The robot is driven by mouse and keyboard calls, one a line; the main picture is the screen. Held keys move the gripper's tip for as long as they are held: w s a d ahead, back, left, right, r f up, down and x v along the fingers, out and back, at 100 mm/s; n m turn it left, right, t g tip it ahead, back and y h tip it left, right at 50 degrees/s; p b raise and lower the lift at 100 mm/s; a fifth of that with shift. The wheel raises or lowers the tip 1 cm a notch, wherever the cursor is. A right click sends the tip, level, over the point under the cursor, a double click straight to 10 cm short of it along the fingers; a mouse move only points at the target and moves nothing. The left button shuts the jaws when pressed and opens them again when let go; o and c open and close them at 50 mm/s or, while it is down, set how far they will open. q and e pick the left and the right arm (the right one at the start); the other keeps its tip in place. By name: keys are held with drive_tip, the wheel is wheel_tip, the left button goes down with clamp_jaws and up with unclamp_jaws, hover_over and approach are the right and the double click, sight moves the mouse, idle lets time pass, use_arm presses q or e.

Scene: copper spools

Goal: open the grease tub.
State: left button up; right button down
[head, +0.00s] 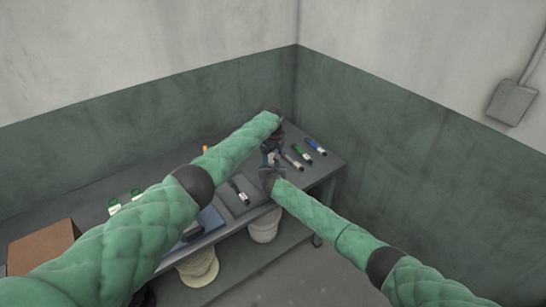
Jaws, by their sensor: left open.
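I cannot clearly pick out the grease tub; the tabletop spot around my two hands is largely covered by them. My left gripper (269,158) points down over the right part of the grey table (318,183), open. Whether anything stands between its fingers is too small to tell. My right arm comes in from the lower right, and its dark hand end (268,178) is at the table's front edge, just below the left gripper. Its fingers are not clear.
Several marker-like tubes, one blue (314,145) and one green (302,152), lie right of the hands. A dark-and-white tube (240,193) lies left. A brown box (42,247) is at far left. Pale round containers (264,227) (199,268) sit below the tabletop. Walls close off the back and right.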

use_arm(q)
drive_tip(key=shift+s+f, duration=0.1)
use_arm(e)
drive_tip(key=shift+w+d, duration=0.15)
drive_tip(key=shift+d, duration=0.1)
